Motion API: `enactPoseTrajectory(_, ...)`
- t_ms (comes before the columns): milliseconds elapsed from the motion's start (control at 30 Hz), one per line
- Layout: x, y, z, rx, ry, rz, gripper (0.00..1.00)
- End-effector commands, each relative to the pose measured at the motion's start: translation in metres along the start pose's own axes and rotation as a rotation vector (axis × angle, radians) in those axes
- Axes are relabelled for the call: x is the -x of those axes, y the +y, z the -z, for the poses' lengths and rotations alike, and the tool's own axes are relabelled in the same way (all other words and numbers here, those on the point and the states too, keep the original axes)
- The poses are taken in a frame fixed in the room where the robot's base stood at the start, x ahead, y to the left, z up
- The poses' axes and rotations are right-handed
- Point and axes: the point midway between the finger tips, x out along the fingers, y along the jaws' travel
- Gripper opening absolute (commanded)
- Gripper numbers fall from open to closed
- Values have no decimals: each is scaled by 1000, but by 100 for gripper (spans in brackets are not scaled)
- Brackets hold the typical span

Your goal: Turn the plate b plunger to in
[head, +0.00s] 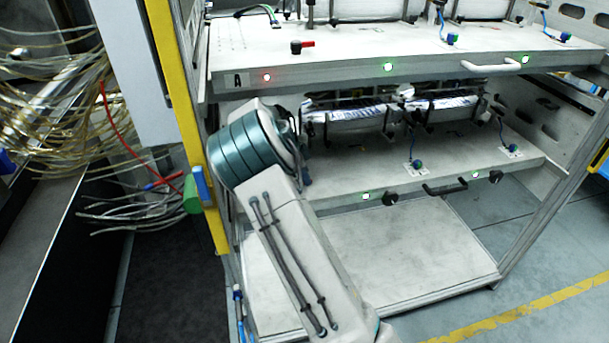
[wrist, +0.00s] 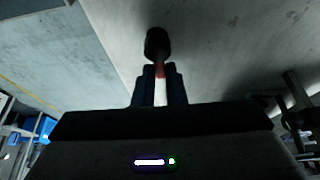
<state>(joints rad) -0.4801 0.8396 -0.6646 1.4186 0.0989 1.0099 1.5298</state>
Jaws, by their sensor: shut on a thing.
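The lower plate (head: 440,170) of the rack is plate b by its place under the plate marked A; its own label is not visible. My arm covers its left end in the head view, and my gripper is hidden there. In the wrist view, the plunger (wrist: 157,42) has a dark round head and a red and white handle. My gripper (wrist: 160,72) is shut on that handle, with one dark finger on each side. The head stands beyond the fingertips against a pale surface. I cannot tell whether the plunger is in or out.
The upper plate (head: 340,60), marked A, carries a red-handled plunger (head: 302,46) and a white pull handle (head: 492,67). The lower plate has a dark handle (head: 445,188) and a black knob (head: 391,199). A yellow post (head: 180,90) and cables (head: 60,100) are at left.

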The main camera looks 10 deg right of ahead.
Motion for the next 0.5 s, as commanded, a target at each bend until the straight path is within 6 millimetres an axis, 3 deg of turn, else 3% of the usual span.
enactPoseTrajectory(133,0,0,-1,-1,-3,-1,0)
enactPoseTrajectory(200,0,0,-1,-1,-3,-1,27)
enactPoseTrajectory(233,0,0,-1,-1,-3,-1,33)
enactPoseTrajectory(500,0,0,-1,2,-1,0,33)
